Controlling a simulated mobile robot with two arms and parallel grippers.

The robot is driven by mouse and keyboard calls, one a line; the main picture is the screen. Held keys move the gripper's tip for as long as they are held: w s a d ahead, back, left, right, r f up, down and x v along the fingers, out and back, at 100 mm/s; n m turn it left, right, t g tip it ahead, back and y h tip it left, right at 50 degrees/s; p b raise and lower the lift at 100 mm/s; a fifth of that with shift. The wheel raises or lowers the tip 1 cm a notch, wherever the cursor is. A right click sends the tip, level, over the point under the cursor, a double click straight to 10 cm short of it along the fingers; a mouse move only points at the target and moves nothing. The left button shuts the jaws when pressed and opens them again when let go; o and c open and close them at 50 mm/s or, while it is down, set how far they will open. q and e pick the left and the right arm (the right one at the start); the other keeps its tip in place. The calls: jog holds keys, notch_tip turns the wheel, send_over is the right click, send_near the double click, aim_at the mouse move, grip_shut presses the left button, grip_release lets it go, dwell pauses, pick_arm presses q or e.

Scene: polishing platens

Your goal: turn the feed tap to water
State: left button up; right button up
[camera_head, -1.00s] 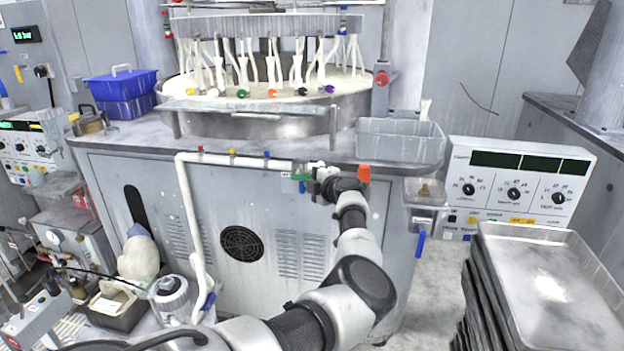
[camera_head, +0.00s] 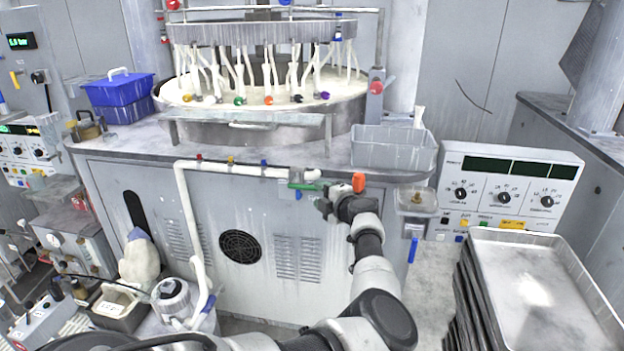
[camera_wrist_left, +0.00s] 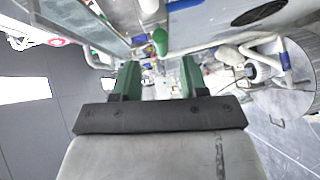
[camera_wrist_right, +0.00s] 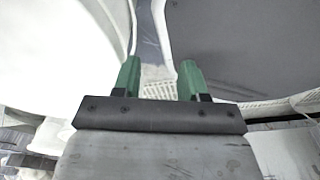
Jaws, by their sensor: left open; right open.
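The feed tap appears to be the valve with a green lever (camera_head: 304,186) on the white pipe along the front of the polishing machine. The lever lies about level, with a small blue part below it. In the left wrist view a green knob-like end (camera_wrist_left: 160,42) shows beyond the gap between my fingers. My left gripper (camera_head: 323,206) is open and empty, just below and right of the lever, seemingly apart from it. My right gripper (camera_wrist_right: 156,75) is open and empty in its own wrist view, and not visible in the head view. Any tap label is too small to read.
The white pipe (camera_head: 185,200) carries small red, yellow and blue marks along its top. An orange knob (camera_head: 359,182) sits right of the tap, close to my left wrist. A clear bin (camera_head: 393,148) stands on the counter above. Stacked trays (camera_head: 535,280) stand at the right.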

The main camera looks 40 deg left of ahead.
pick_arm(q)
jog(key=p+v, duration=0.1)
jog(key=v, duration=0.2)
jog(key=shift+s+d, duration=0.1)
jog(key=shift+d, duration=0.3)
